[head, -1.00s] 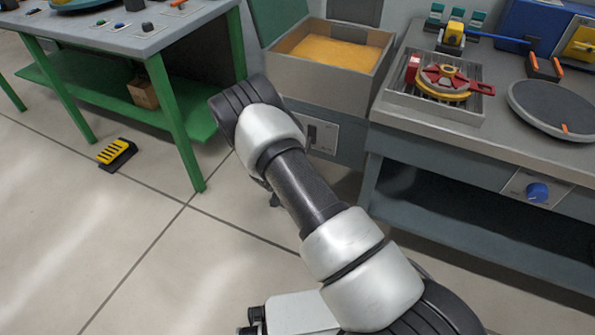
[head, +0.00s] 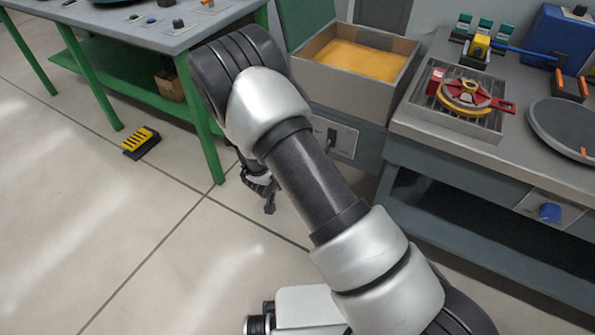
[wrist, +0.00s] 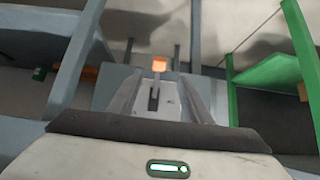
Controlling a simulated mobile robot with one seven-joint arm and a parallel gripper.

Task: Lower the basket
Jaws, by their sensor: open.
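A grey open-topped vat (head: 345,95) with yellow contents stands at the back centre of the head view. No basket can be made out in it. On its front is a pale panel (head: 345,142) with a dark lever (head: 331,138). In the wrist view, a lever with an orange tip (wrist: 159,64) rises from a dark slot in a pale panel (wrist: 172,105). My gripper (wrist: 160,78) is open, its two fingers either side of this lever in the picture. I cannot tell how far away the lever is. In the head view my gripper (head: 268,190) is small, dark and partly hidden by my arm.
A grey counter (head: 430,125) at the right holds a tray with a red and yellow wheel (head: 465,97) and a dark round plate (head: 565,130). A green-legged table (head: 205,145) is at the left. A black and yellow pedal (head: 141,143) lies on open floor.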

